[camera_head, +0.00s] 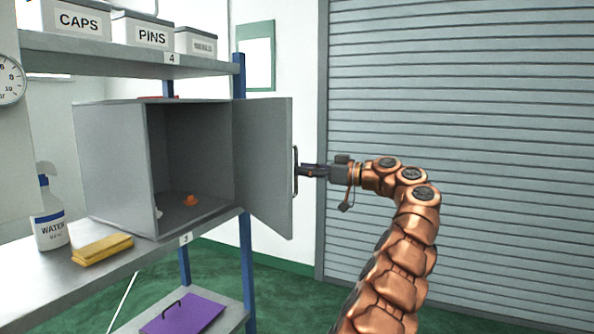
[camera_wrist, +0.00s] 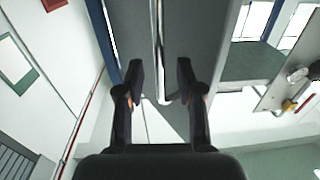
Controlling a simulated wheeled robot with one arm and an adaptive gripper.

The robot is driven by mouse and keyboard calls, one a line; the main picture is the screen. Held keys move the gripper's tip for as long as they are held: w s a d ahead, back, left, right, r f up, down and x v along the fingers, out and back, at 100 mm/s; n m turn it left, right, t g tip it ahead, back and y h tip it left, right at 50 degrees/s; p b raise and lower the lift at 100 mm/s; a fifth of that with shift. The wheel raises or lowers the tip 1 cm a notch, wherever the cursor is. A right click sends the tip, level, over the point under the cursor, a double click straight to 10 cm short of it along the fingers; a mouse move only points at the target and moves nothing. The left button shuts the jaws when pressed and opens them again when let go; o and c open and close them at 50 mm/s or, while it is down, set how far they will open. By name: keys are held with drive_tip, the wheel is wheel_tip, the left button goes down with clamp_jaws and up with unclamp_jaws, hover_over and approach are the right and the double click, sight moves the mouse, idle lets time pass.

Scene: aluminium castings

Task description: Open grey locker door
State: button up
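The grey locker (camera_head: 112,165) stands on the shelf at left with its front open. Its door (camera_head: 262,150) is swung wide out to the right, hinged on the locker's right side. A dark upright bar handle (camera_head: 295,155) sits near the door's free edge. My gripper (camera_head: 302,171) is at the handle's middle, reaching in from the right. In the wrist view, the fingers of my gripper (camera_wrist: 160,84) are spread apart, with the handle (camera_wrist: 158,45) between them and a gap on both sides. The door also fills the top middle there (camera_wrist: 190,35).
Inside the locker lies a small orange object (camera_head: 191,200). A spray bottle (camera_head: 50,210) and a yellow sponge or cloth (camera_head: 103,248) are on the shelf in front. Labelled boxes (camera_head: 150,30) stand above. A purple item (camera_head: 184,314) lies below. A grey shutter (camera_head: 470,120) is at right.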

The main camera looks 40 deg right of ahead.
drive_tip(key=v, duration=0.9)
drive_tip(key=shift+s, duration=0.1)
